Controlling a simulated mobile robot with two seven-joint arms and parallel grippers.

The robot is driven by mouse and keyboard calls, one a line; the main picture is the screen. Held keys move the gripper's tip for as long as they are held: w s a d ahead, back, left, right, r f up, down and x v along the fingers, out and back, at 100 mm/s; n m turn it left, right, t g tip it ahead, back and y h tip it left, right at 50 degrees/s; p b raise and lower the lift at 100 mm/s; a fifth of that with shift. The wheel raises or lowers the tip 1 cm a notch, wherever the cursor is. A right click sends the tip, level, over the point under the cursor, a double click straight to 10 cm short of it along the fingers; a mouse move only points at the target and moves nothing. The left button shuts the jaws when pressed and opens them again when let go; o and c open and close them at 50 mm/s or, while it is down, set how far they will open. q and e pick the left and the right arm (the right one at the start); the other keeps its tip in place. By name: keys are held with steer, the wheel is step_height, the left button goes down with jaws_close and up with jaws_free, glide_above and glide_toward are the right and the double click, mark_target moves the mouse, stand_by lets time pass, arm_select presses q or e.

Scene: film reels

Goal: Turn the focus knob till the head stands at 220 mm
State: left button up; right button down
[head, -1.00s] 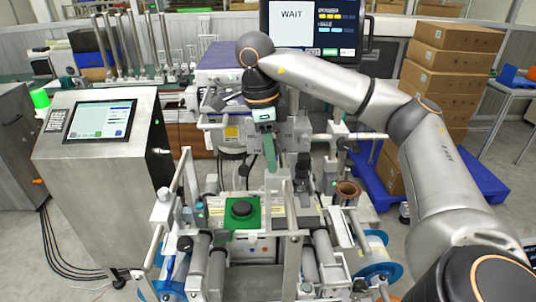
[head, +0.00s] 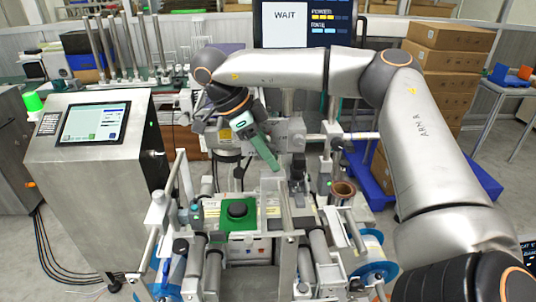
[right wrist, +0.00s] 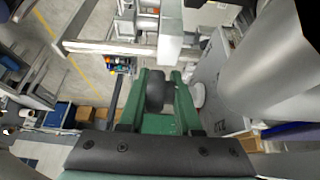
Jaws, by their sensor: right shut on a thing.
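My right gripper (head: 272,162) is over the middle of the machine in the head view, its green fingers tilted down to the right. In the right wrist view, the green fingers (right wrist: 162,100) are shut on a dark round knob (right wrist: 157,90), which sits between them. In the head view I cannot make out the knob, as the gripper and arm cover that area. A grey unit (head: 291,132) on the machine's upright stands just behind the gripper. I cannot read a height scale. My left gripper is not in view.
A monitor (head: 290,25) behind reads WAIT. A steel console with a touch screen (head: 95,123) stands at the left. A black button on a green plate (head: 237,210), rollers and blue reels (head: 372,262) lie in front. Stacked cartons (head: 440,75) stand at the back right.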

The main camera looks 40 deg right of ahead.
steer(key=shift+s+r, duration=0.1)
steer(key=shift+r, duration=0.15)
steer(key=c, duration=1)
jaws_free()
steer(key=shift+s, duration=0.1)
steer(key=shift+o, duration=1.1)
steer(key=shift+s+r, duration=0.1)
steer(key=shift+s, duration=0.15)
steer(key=shift+w, duration=0.1)
steer(key=shift+w, duration=0.1)
steer(key=v, duration=1.2)
steer(key=shift+a, duration=0.15)
